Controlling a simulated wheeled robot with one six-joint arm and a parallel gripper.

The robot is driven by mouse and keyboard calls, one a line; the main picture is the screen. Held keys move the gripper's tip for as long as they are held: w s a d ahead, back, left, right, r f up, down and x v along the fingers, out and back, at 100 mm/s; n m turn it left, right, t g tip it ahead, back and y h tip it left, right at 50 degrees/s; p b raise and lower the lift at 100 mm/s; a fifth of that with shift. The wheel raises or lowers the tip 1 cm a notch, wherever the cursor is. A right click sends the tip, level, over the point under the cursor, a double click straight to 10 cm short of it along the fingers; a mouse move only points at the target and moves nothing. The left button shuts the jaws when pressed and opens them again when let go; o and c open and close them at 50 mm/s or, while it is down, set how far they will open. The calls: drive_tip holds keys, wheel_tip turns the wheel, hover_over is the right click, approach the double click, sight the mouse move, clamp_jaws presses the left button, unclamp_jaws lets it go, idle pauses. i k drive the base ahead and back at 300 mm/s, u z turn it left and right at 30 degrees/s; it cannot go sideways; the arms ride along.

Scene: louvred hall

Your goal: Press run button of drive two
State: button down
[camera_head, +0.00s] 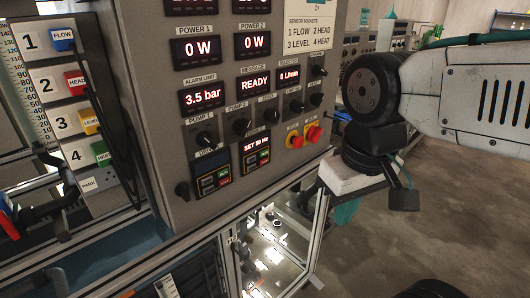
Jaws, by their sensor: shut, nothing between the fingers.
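Drive two (256,154) is the right one of two small dark drive units low on the grey panel, with a green key (250,148) and a red key by its small keypad. A red-lit readout on it seems to read "SET 50 Hz". Drive one (210,173) sits to its left. The key lettering is too small to read. My gripper (403,198) is at the right, in front of the panel's right edge and well apart from drive two. It is shut and empty; its fingertips are partly hidden.
Several black knobs sit above the drives. Coloured labelled plugs hang on the rack (75,120) at left. Open floor (450,235) lies at right.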

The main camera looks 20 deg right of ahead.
sight(264, 152)
drive_tip(key=z, duration=1.45)
drive_tip(key=k, duration=1.05)
drive_tip(key=u, duration=1.45)
